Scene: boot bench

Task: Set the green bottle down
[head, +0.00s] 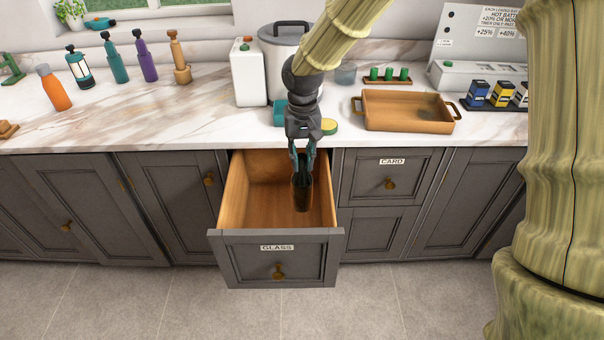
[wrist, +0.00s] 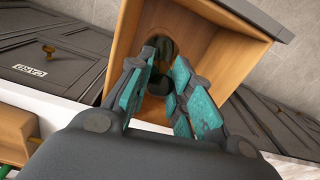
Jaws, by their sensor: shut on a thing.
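The dark green bottle (head: 302,192) is upright in my gripper (head: 303,155), inside the opening of the pulled-out drawer labelled GLASS (head: 234,195). My gripper is shut on the bottle's upper part, its teal finger pads on either side. In the wrist view the bottle (wrist: 160,48) shows dark between the fingertips (wrist: 160,80), with the wooden drawer walls (wrist: 126,40) around it. The bottle is nearer the drawer's right side. I cannot tell whether its base touches the drawer floor. The rest of the drawer looks empty.
The counter edge (head: 130,149) lies behind the drawer. A closed drawer labelled CARD (head: 390,175) is to the right. On the counter stand a white container (head: 248,75), a large pot (head: 283,45), a brown tray (head: 400,110) and several bottles at the left.

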